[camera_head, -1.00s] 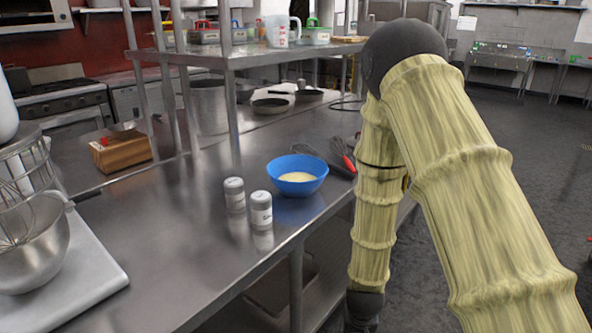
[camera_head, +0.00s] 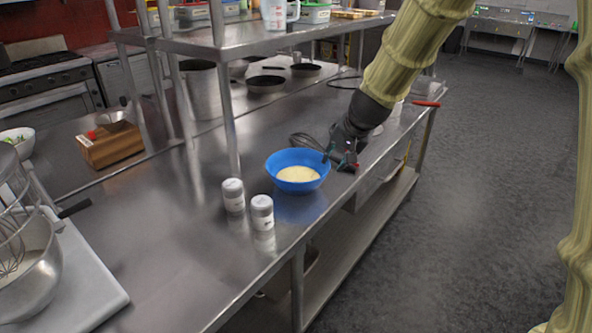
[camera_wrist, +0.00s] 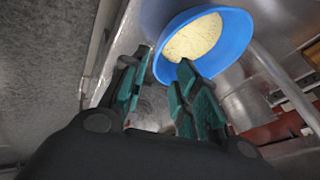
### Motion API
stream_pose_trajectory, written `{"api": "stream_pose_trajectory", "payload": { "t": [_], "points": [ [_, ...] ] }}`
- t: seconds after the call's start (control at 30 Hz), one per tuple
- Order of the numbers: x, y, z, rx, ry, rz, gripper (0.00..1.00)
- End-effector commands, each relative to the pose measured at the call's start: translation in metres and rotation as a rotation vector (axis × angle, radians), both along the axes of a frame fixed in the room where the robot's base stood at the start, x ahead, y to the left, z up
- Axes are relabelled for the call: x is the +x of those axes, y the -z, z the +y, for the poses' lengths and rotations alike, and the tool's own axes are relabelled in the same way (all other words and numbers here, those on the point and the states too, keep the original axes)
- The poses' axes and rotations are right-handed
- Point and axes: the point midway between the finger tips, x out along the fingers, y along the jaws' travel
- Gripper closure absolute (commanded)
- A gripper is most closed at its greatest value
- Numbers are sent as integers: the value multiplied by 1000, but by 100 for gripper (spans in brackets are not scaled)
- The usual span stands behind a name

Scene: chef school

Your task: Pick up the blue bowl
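The blue bowl (camera_head: 284,178) stands upright on the steel counter, with a pale yellow content in it. It also shows at the top of the wrist view (camera_wrist: 233,48). My gripper (camera_head: 338,158) is at the right side of the bowl, pointing down and toward it. In the wrist view my gripper (camera_wrist: 163,70) is open, with its green-padded fingers apart. The bowl's near rim shows between and just beyond the fingertips. I cannot tell whether a finger touches the bowl. Nothing is held.
Two white-lidded shakers (camera_head: 233,195) (camera_head: 263,212) stand left and in front of the bowl. A whisk (camera_head: 303,140) lies behind it. A shelf post (camera_head: 230,130) rises behind left. A red-handled item (camera_head: 426,103) lies at the counter's right edge. The counter's front edge is close.

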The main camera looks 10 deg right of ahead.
Motion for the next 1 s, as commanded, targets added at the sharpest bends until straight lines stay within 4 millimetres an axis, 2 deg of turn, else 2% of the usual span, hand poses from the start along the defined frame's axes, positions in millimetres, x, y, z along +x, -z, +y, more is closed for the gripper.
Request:
{"api": "stream_pose_trajectory", "payload": {
  "t": [0.4,0.73,1.0],
  "points": [
    [23,38,4,3,1,1,70],
    [32,51,5,2,0,0,70],
    [47,76,8,2,1,0,70]
  ]
}}
